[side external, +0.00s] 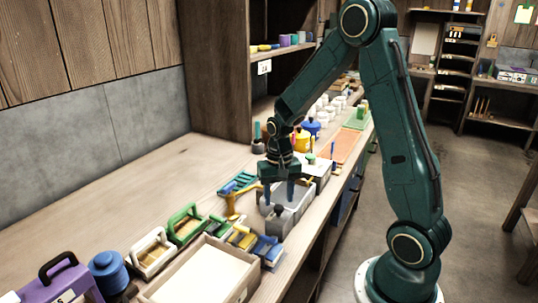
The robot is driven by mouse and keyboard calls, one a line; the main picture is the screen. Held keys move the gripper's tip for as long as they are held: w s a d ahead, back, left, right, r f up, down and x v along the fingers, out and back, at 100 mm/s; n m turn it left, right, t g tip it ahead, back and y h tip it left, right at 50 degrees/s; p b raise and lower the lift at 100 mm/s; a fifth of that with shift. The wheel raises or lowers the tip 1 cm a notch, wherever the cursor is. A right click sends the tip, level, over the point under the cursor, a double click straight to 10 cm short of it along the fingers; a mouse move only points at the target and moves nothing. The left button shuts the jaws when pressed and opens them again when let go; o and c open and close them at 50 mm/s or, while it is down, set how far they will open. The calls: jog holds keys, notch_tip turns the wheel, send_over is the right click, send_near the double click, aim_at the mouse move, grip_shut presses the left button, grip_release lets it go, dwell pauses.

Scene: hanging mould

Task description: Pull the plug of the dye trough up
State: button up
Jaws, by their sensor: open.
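The grey dye trough (304,197) stands near the front edge of the bench. A small dark knob (279,209) shows on a grey block at its near end; it looks like the plug, but I cannot tell for certain. My gripper (279,199) points down over the trough with its two dark fingers apart and nothing seen between them. The fingertips appear just above and behind the knob; I cannot tell whether they touch anything. The fingers hide part of the trough's inside.
A yellow tool (233,204) lies left of the trough. A wooden tray with a pale sheet (205,275), coloured-handled blocks (184,223) and a blue jar (107,270) stand nearer. Yellow and blue pots (302,141) stand behind. The bench's left side (150,195) is clear.

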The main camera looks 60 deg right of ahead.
aim_at(278, 210)
jog(key=shift+f, duration=1.4)
